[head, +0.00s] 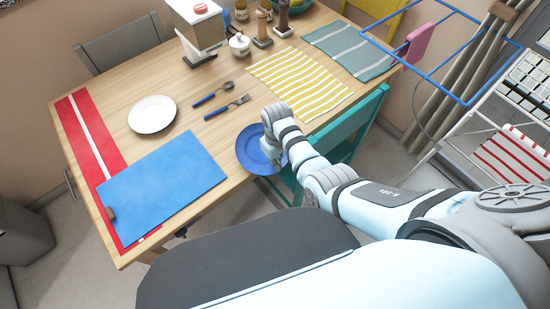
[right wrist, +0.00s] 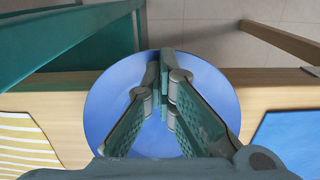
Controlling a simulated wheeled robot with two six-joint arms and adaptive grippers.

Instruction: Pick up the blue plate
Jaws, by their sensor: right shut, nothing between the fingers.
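The blue plate (head: 247,150) lies flat at the near edge of the wooden table, beside the teal chair. In the right wrist view the plate (right wrist: 212,92) appears to reach a little past the table edge. My right gripper (head: 272,158) is over the plate's right part in the head view and hides some of it. In the right wrist view my right gripper (right wrist: 167,60) is shut and empty, its fingertips near the plate's rim on the table-edge side. I cannot tell whether they touch it. My left gripper is out of view.
A blue mat (head: 162,183) lies left of the plate, and a yellow striped cloth (head: 300,82) lies behind it. A white plate (head: 152,114), a fork (head: 226,107) and a spoon (head: 212,95) are further back. The teal chair (head: 350,125) stands close on the right.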

